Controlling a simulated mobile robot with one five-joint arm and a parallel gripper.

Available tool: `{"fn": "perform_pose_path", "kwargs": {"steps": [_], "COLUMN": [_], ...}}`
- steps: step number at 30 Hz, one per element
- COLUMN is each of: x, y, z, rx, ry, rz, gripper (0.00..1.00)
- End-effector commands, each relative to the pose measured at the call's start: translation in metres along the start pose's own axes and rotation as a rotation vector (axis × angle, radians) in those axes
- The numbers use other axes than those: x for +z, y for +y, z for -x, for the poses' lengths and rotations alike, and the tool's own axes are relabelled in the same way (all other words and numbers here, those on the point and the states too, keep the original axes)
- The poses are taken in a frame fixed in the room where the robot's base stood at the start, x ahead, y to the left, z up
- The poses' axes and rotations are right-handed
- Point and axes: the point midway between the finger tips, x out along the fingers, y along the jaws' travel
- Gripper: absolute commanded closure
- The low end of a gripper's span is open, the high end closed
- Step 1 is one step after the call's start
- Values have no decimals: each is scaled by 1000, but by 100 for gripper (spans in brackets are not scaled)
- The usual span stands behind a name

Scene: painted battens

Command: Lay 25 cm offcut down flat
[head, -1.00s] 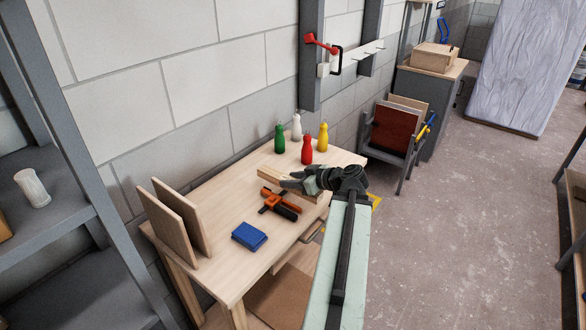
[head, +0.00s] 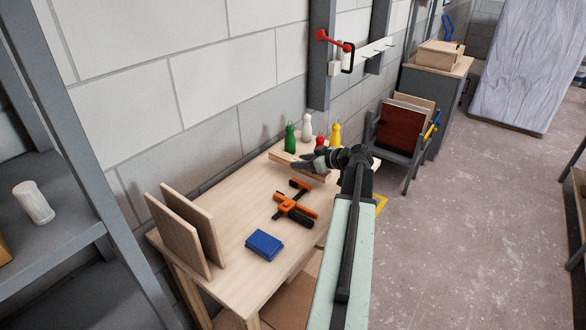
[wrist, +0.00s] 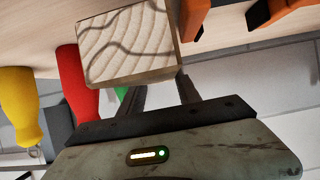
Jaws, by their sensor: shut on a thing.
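In the head view the offcut looks roughly level. I cannot tell whether its underside touches the bench top. Its right part is partly hidden by my gripper.
An orange and black clamp (head: 292,206) and a blue box (head: 264,245) lie in front. Two upright boards (head: 178,236) stand at the left. Bench between boards and clamp is clear.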

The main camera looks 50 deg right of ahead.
Motion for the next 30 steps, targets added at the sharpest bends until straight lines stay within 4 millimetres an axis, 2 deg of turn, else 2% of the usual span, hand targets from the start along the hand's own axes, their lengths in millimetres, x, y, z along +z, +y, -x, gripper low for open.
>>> {"fn": "perform_pose_path", "kwargs": {"steps": [5, 12, 18, 23, 24, 25, 30], "x": [2, 36, 31, 35, 35, 35, 35], "y": [0, 2, -1, 0, 1, 1, 2], "z": [-4, -16, -17, -18, -17, -16, -15], "rx": [-3, 3, -2, 0, 0, 1, 2], "ry": [1, 1, 1, 1, 0, 0, 0], "rz": [1, -1, 1, 0, 0, 0, -1], "gripper": [100, 100, 100, 100, 55, 51, 51]}}
